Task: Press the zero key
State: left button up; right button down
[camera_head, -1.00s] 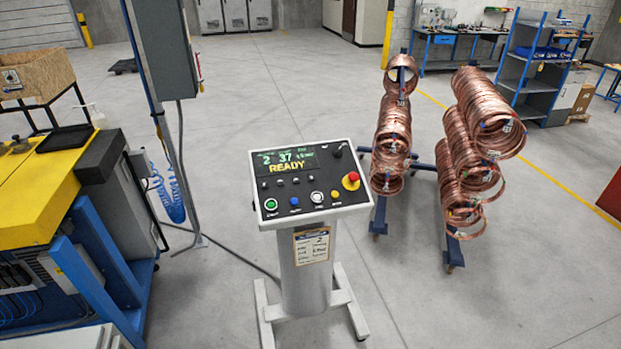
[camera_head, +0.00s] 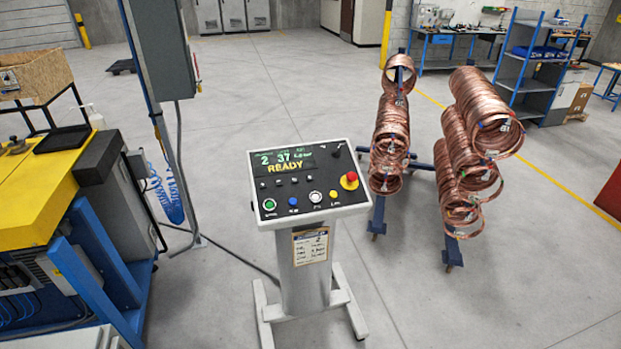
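The control panel (camera_head: 282,216) stands on a grey pedestal in the middle of the head view, its face tilted toward me. Its display (camera_head: 287,160) reads "READY" in yellow below smaller green text. A red emergency knob (camera_head: 350,178) is at the right. The key labels are too small to read, so I cannot tell which key is zero. Neither gripper shows.
Copper coils hang on a blue rack (camera_head: 377,215) right of the panel. A yellow-topped machine (camera_head: 38,200) stands at the left. A grey cabinet (camera_head: 163,50) on a post is behind it. A cable runs over the floor left of the pedestal. The floor before the panel is clear.

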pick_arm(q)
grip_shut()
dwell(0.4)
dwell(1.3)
